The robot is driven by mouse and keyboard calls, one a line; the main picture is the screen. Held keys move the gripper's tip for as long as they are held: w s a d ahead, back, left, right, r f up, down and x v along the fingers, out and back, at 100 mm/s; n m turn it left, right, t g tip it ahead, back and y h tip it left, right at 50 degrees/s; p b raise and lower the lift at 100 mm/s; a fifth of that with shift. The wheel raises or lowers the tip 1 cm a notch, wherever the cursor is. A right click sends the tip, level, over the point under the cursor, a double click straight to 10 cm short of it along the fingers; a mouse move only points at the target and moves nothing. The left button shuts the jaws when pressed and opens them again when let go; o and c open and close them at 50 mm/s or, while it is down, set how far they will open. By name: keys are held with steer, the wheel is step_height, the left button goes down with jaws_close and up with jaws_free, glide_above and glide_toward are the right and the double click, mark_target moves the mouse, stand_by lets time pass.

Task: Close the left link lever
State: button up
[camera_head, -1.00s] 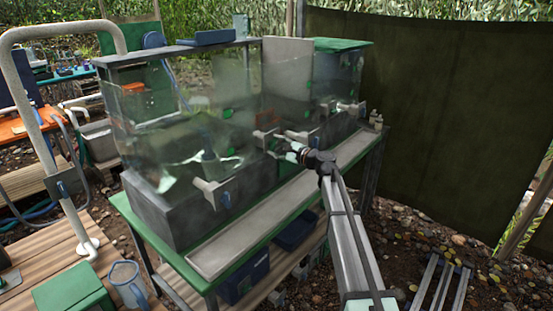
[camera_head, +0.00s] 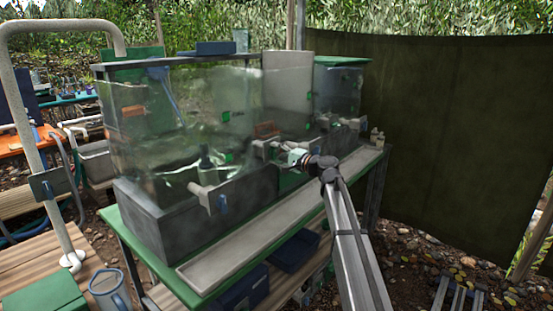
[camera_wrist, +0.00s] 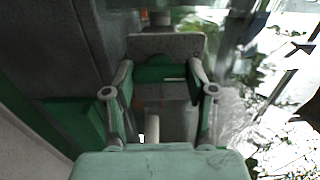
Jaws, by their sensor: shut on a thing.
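In the head view a grey bracket with a blue handle (camera_head: 222,203) sits on the front of the left dark box. Another grey bracket (camera_head: 262,150) sits farther right along the front, near the middle. My gripper (camera_head: 287,154) is at this middle bracket, reaching in from the right. In the wrist view my gripper (camera_wrist: 167,80) has its two fingers on either side of a green part (camera_wrist: 160,73), with a grey plate (camera_wrist: 168,45) beyond. Contact is partly hidden by the fingers and palm. I cannot tell which fitting is the left link lever.
Clear tank panels (camera_head: 215,115) rise just behind the brackets. A long pale ledge (camera_head: 230,250) runs along the bench front. Blue bins (camera_head: 290,250) sit under the bench. A dark screen (camera_head: 430,130) stands at the right.

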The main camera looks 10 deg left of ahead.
stand_by(0.3)
steer(key=o, duration=1.2)
steer(key=shift+a, duration=0.1)
steer(key=shift+c, duration=0.2)
steer(key=v, duration=1.2)
steer(key=v, duration=1.2)
